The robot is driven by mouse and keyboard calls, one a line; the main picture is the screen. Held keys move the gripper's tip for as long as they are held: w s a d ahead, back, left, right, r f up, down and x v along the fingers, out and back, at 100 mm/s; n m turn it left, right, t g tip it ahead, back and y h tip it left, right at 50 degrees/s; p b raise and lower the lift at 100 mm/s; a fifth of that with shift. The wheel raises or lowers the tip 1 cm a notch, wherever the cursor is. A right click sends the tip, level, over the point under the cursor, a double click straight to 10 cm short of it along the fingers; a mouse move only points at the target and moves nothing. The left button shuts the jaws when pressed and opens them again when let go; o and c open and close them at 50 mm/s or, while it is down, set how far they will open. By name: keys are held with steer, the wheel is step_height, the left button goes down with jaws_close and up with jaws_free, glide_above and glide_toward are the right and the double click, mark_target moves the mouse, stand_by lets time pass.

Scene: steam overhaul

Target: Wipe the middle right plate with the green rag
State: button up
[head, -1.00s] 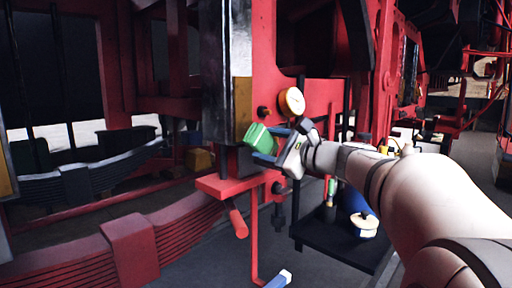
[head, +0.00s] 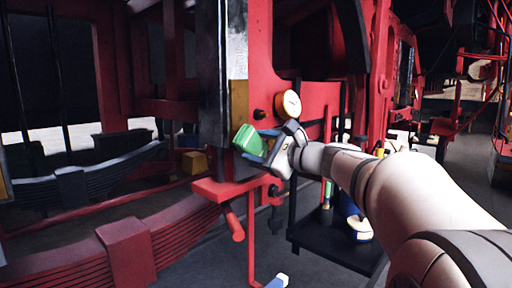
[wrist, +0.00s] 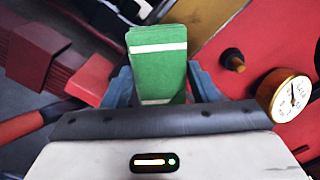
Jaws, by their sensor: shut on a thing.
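My gripper (head: 259,149) is shut on the green rag (head: 247,139), a folded block with a white stripe. In the wrist view the rag (wrist: 158,60) stands upright between the two blue-grey fingers of my gripper (wrist: 161,88). An upright plate (head: 238,55), pale grey above and yellow-brown below, rises on the red frame just above and behind the rag.
A round gauge (head: 290,104) sticks out just right of my gripper, with a dark knob (wrist: 232,58) beside it. A red ledge with a handle (head: 233,222) lies below. A black tray (head: 335,246) with several items stands lower right.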

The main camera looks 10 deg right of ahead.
mark_target(255, 130)
steer(key=shift+x, duration=1)
steer(key=shift+r, duration=0.1)
steer(key=shift+s+d+r+p, duration=0.1)
steer(key=shift+r+p, duration=1.2)
steer(key=shift+r, duration=0.7)
steer(key=shift+f, duration=0.15)
step_height(255, 130, down, 4)
steer(key=b, duration=0.4)
steer(key=shift+s+d+f+b, duration=0.1)
steer(key=shift+s+d+b, duration=0.05)
steer(key=shift+b, duration=0.25)
steer(key=shift+b+v, duration=0.5)
steer(key=shift+v, duration=2)
